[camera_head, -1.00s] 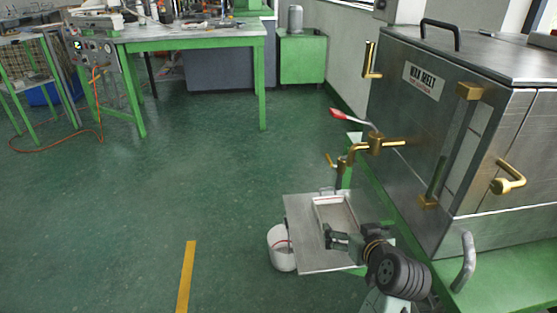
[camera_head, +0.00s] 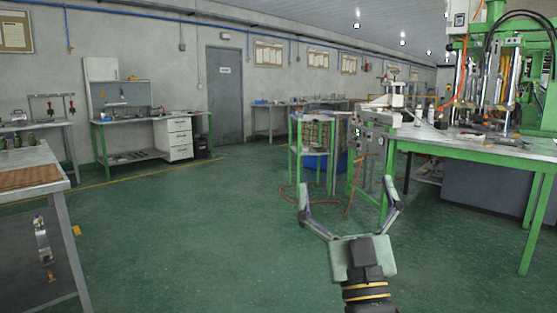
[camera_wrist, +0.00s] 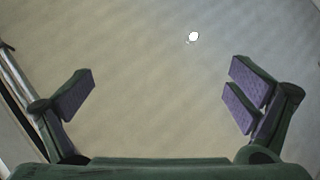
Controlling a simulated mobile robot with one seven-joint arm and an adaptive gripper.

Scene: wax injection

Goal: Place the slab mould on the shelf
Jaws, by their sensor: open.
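My gripper (camera_head: 347,190) is raised at the lower middle of the head view, its two fingers spread wide with nothing between them. In the wrist view my gripper (camera_wrist: 162,88) is also open and empty, before a plain pale surface with a bright spot. The slab mould is in neither current view. A green-framed rack (camera_head: 312,150) with shelf levels stands ahead, beyond the gripper; I cannot tell whether it is the task's shelf.
A metal-topped bench (camera_head: 30,178) stands close at left. A green workbench (camera_head: 470,145) with machines is at right. A white drawer unit (camera_head: 174,138) and a grey door (camera_head: 225,95) are at the back. The green floor (camera_head: 190,220) between is open; an orange cable (camera_head: 340,205) lies near the rack.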

